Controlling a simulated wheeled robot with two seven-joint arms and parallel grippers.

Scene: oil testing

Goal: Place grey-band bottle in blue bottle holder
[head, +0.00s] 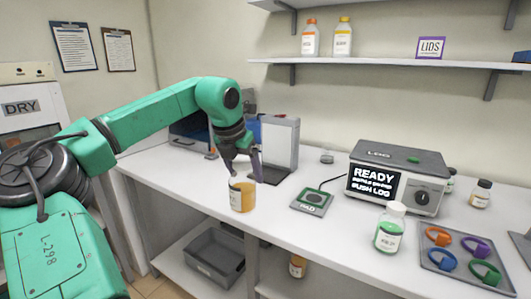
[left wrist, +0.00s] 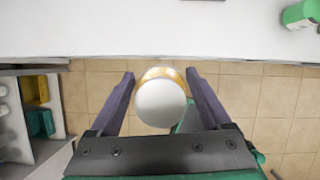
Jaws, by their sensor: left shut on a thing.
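My left gripper (head: 243,170) is shut on an amber bottle (head: 242,198) with a pale label, which hangs below the fingers near the counter's front edge. In the left wrist view the bottle's round whitish top (left wrist: 160,104) shows between the two fingers (left wrist: 160,95), with floor tiles beyond. The band colour on the label is too small to tell. My right gripper is not in view.
The white counter (head: 195,185) holds a pad (head: 312,201), a grey READY machine (head: 398,181), a green-liquid bottle (head: 389,232) and a tray (head: 425,258) of coloured rings. Below are a grey bin (head: 215,258) and another amber bottle (head: 298,266). The counter's left front is clear.

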